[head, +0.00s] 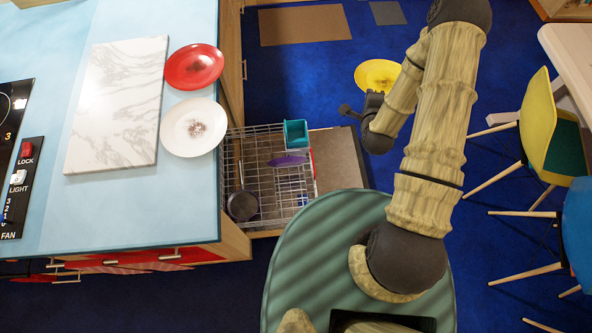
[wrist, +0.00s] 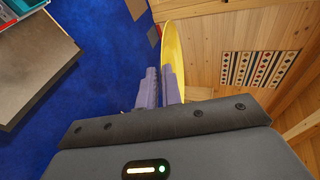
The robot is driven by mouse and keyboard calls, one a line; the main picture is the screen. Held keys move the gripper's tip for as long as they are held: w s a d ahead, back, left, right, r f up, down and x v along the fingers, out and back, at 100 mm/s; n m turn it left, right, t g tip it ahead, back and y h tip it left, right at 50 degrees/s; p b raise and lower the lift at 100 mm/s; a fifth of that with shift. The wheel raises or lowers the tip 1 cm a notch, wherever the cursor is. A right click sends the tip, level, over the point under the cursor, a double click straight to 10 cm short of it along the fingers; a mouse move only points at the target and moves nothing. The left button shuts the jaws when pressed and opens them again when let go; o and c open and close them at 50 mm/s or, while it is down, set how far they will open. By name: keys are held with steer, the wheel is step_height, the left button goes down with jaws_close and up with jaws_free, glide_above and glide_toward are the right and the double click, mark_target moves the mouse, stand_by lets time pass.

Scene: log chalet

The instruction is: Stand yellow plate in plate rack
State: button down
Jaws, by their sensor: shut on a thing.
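The yellow plate (head: 377,75) is in my gripper (head: 374,98), held out over the blue floor at the top of the head view. In the wrist view my gripper (wrist: 161,84) is shut on the edge of the yellow plate (wrist: 174,52), which shows nearly edge-on. A wire rack (head: 262,150) is pulled out beside the counter, left of and well apart from the plate. It holds a dark pan (head: 242,205), a purple item (head: 287,160) and a teal container (head: 296,133). I take it to be the plate rack.
A red plate (head: 194,67), a white plate (head: 194,127) and a marble board (head: 117,104) lie on the light blue counter (head: 60,200). An open brown door panel (head: 338,160) lies right of the rack. Yellow (head: 538,115) and blue (head: 578,230) chairs stand at right.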

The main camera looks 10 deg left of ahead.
steer(key=shift+w+d, duration=0.25)
steer(key=shift+w, duration=0.05)
steer(key=shift+s, duration=0.1)
steer(key=s+a+f+g+y+b, duration=0.1)
steer(key=s+a+f+g+b, duration=0.2)
steer(key=f, duration=0.5)
steer(key=s+a+f+n+g+y+b, duration=0.1)
steer(key=a+f+g+b, duration=0.15)
steer(key=f+b, duration=0.4)
steer(key=s+a+f+g+y+b, duration=0.1)
steer(key=a+f+g+y+b, duration=0.15)
steer(key=f, duration=0.75)
steer(key=s+a+f+n+g+b, duration=0.1)
steer(key=s+a+f+g+b, duration=0.3)
steer(key=a, duration=0.4)
steer(key=s+a+f+n+g+b, duration=0.1)
steer(key=s+a+f+g+b, duration=0.4)
steer(key=s+a+f, duration=0.1)
steer(key=shift+s+a+f+h+b, duration=0.2)
steer(key=shift+s+a+h+b, duration=0.2)
steer(key=shift+s+a, duration=0.55)
steer(key=shift+w+f, duration=0.1)
steer(key=shift+f, duration=0.05)
